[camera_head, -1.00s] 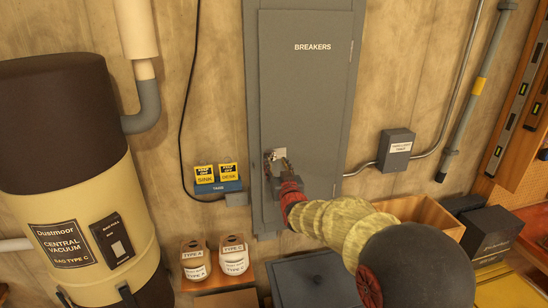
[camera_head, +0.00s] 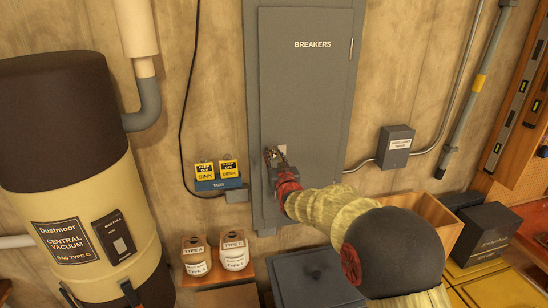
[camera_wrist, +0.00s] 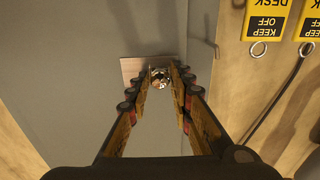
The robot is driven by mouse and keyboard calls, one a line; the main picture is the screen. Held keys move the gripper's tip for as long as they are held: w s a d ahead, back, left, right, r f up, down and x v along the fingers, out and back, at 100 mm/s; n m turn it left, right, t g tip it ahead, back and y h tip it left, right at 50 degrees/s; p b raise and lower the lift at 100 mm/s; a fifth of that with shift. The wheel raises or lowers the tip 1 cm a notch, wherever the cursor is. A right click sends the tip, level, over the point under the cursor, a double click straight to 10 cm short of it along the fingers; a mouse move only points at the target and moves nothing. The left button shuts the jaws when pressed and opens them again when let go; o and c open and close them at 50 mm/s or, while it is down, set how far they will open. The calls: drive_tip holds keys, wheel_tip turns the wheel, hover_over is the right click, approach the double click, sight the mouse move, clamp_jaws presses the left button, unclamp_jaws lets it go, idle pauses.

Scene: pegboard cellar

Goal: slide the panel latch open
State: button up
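The grey breaker panel door (camera_head: 306,90) stands against the wall, marked BREAKERS. A small pale latch plate (camera_head: 281,150) is on its lower left part. In the wrist view the plate (camera_wrist: 137,68) carries a shiny round latch knob (camera_wrist: 160,77). My gripper (camera_head: 274,154) is at the plate. In the wrist view the fingertips of my gripper (camera_wrist: 161,70) stand on either side of the knob, very close to it. I cannot tell whether they press on it. In the head view my fingers hide the knob and part of the plate.
A blue holder (camera_head: 218,185) with yellow keep-off tags (camera_head: 205,171) is left of the panel. A grey box (camera_head: 395,146) with conduit is to the right. A central vacuum (camera_head: 75,185) stands far left. Containers (camera_head: 233,252) and a dark lidded box (camera_head: 312,282) are below.

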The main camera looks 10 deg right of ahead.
sight(281, 150)
clamp_jaws()
idle(0.5)
drive_tip(key=d+b, duration=0.3)
drive_tip(key=shift+d, duration=0.1)
unclamp_jaws()
drive_tip(key=o, duration=0.4)
drive_tip(key=shift+d, duration=0.2)
drive_tip(key=shift+o, duration=0.4)
